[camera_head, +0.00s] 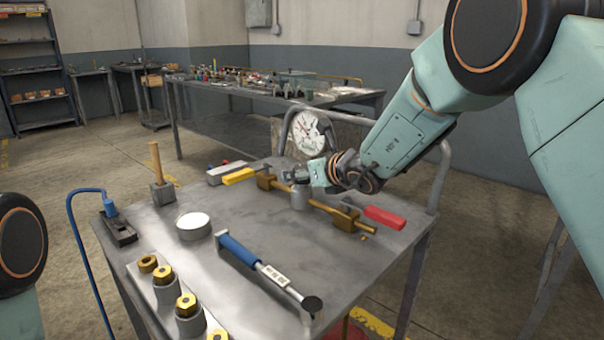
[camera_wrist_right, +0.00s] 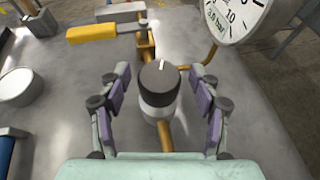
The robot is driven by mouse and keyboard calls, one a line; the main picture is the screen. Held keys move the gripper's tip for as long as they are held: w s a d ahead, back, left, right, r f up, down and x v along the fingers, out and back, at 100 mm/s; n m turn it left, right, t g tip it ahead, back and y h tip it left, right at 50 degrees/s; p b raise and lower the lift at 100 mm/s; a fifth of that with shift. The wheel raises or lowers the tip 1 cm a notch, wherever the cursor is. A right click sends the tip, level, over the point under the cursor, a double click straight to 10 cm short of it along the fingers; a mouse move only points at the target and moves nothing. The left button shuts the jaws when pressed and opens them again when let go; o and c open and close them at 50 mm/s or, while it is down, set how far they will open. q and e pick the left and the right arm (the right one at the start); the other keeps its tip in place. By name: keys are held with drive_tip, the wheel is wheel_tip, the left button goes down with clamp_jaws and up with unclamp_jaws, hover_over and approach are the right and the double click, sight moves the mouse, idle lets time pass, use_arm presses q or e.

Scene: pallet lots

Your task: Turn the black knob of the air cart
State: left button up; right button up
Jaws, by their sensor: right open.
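The black knob (camera_wrist_right: 159,84) sits on a silver regulator body on the air cart (camera_head: 200,262). In the right wrist view it has a white mark on top, at the far edge. My right gripper (camera_wrist_right: 160,100) is open, with one purple-padded finger on each side of the knob and a gap on both sides. In the head view my right gripper (camera_head: 302,176) hides the knob and covers part of the silver body (camera_head: 301,198). A round white gauge (camera_head: 307,134) stands behind; it also shows in the wrist view (camera_wrist_right: 236,15). My left gripper is not in view.
A brass pipe carries a yellow lever (camera_head: 239,176) on the left and a red lever (camera_head: 385,217) on the right.

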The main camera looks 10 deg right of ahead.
drive_tip(key=shift+w+a+f, duration=0.1)
drive_tip(key=shift+w+a, duration=0.1)
drive_tip(key=shift+w, duration=0.05)
drive_tip(key=shift+c, duration=0.3)
drive_tip(key=c, duration=1.1)
drive_tip(key=shift+b, duration=1.4)
drive_tip(key=shift+c, duration=0.2)
drive_tip(key=o, duration=1.2)
drive_tip(key=shift+s+d, duration=0.1)
